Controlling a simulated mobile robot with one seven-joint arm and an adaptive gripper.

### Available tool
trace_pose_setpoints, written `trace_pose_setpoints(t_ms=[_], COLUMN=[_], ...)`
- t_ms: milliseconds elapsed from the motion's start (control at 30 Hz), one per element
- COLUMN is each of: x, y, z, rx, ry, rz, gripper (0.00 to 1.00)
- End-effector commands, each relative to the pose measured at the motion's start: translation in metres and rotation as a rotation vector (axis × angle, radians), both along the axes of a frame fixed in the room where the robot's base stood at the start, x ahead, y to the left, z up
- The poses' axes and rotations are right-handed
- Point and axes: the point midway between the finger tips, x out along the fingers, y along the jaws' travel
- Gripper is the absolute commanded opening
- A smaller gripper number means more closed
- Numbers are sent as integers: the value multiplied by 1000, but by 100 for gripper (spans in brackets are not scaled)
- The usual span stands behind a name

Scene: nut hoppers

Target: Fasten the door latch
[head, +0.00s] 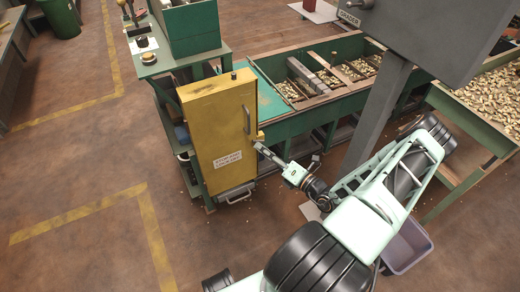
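A yellow cabinet door (215,140) with a white notice (227,160) stands closed, or nearly so, at the front of the green bench. A dark upright handle (246,120) is on its right side. A small yellow latch piece (261,135) sticks out at the door's right edge, below the handle. My gripper (258,146) is at that edge, touching or very close to the latch piece. My arm reaches in from the lower right. The fingertips are too small to tell whether they are open or shut, and the latch's exact position is unclear.
Green hoppers with nuts (490,98) lie behind and to the right. A lilac bin (408,247) stands under my arm. The floor left of the cabinet is clear.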

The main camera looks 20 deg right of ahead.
Motion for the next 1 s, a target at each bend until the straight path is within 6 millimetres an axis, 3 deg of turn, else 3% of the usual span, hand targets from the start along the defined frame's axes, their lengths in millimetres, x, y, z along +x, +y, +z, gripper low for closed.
trace_pose_setpoints(t_ms=[200, 533, 867, 1000], x=[20, 22, 23, 23], y=[7, 8, 8, 7], z=[-1, 0, 0, 1], rx=[-1, -1, -2, -6], ry=[0, 0, -1, -1], rz=[-1, -1, -1, -2], gripper=[37, 36, 0, 0])
